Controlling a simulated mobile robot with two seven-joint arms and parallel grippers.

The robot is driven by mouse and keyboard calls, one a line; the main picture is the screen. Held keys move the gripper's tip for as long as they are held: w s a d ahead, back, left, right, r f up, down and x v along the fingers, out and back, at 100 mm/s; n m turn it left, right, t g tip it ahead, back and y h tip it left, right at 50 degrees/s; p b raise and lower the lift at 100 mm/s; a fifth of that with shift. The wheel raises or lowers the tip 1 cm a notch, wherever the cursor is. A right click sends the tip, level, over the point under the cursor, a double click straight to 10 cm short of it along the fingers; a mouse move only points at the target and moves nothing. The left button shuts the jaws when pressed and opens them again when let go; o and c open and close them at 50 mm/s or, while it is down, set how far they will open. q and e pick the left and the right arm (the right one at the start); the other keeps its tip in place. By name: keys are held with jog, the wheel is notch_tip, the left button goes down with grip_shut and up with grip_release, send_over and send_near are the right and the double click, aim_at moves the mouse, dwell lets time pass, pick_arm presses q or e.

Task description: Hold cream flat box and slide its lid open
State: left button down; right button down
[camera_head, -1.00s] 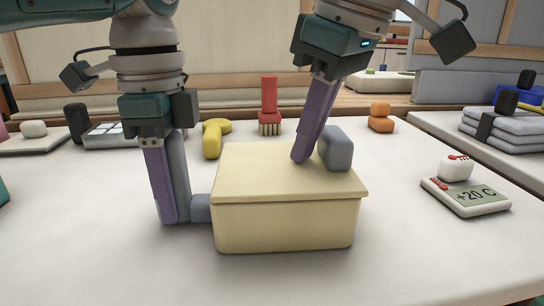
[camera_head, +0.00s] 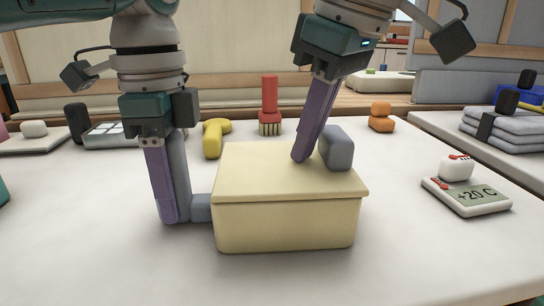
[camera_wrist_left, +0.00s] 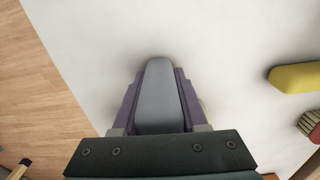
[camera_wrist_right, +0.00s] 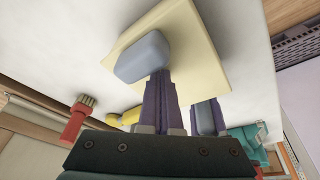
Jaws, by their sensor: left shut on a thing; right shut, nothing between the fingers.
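The cream flat box (camera_head: 284,222) stands on the white table, with its cream lid (camera_head: 260,172) flat on top. A grey knob (camera_head: 336,148) sticks up from the lid's far right part; it also shows in the right wrist view (camera_wrist_right: 143,58). A grey handle (camera_head: 202,207) sits at the box's left side. My left gripper (camera_head: 170,217) is shut on this handle, which shows between its fingers in the left wrist view (camera_wrist_left: 158,95). My right gripper (camera_head: 301,159) is shut and empty, fingertips low over the lid just left of the knob. I cannot tell whether they touch it.
Behind the box are a yellow object (camera_head: 212,138), a red-handled brush (camera_head: 269,105) and an orange object (camera_head: 381,117). A white display device (camera_head: 467,196) lies to the right. The table in front of the box is clear.

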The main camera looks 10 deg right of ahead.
pick_arm(q)
jog(key=shift+d+f, duration=0.1)
pick_arm(e)
jog(key=shift+d+f, duration=0.25)
jog(key=shift+f, duration=0.3)
pick_arm(q)
jog(key=shift+w, duration=0.1)
pick_arm(e)
jog(key=shift+s+d, duration=0.15)
jog(key=shift+d, duration=1.8)
jog(key=shift+s+d, duration=0.2)
jog(key=shift+d, duration=1.75)
jog(key=shift+s+d, duration=0.15)
jog(key=shift+d, duration=1.8)
jog(key=shift+a+r, duration=0.15)
jog(key=shift+w+a+r, duration=0.1)
jog(key=shift+a+r, duration=0.1)
jog(key=shift+r, duration=1.75)
jog(key=shift+a+r, duration=0.25)
jog(key=shift+r, duration=0.65)
jog(key=shift+a+r, duration=0.25)
jog(key=shift+r, duration=0.6)
